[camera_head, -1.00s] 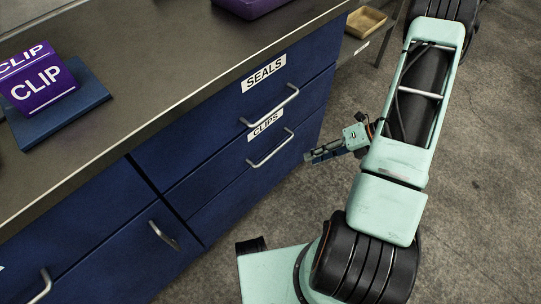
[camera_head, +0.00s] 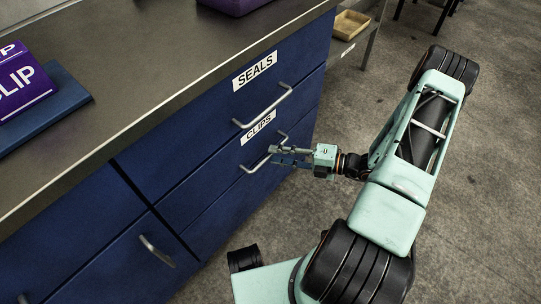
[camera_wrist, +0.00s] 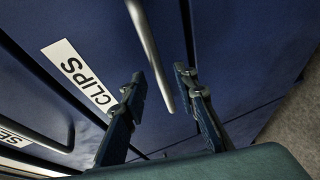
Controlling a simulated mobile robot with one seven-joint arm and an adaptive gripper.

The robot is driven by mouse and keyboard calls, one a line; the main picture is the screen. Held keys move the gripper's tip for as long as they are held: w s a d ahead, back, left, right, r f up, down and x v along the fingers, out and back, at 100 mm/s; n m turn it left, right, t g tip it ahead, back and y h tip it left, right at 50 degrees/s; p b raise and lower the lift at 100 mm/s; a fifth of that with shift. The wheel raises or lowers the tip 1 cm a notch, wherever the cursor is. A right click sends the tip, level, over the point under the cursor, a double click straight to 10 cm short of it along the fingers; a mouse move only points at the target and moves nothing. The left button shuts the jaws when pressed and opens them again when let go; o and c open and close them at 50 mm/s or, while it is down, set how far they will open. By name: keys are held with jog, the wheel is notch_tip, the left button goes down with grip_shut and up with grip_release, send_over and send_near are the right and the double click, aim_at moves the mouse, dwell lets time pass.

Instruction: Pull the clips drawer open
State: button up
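The blue clips drawer (camera_head: 219,179) is in the cabinet front, below the seals drawer, and looks shut. Its white CLIPS label (camera_head: 258,127) also shows in the wrist view (camera_wrist: 79,76). Its metal bar handle (camera_head: 253,168) runs below the label. In the wrist view the handle (camera_wrist: 151,52) reaches down between my two spread fingers, with gaps on both sides. The fingers are open and do not appear to press on the bar.
The seals drawer (camera_head: 297,72) with its handle (camera_head: 263,108) is just above. A grey worktop (camera_head: 150,83) with a purple CLIP box (camera_head: 22,88) on a blue mat (camera_head: 62,92) is over the cabinet. The floor (camera_head: 470,190) on the right is clear.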

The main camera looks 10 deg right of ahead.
jog(key=shift+x, duration=1.45)
jog(key=shift+c, duration=0.4)
grip_shut()
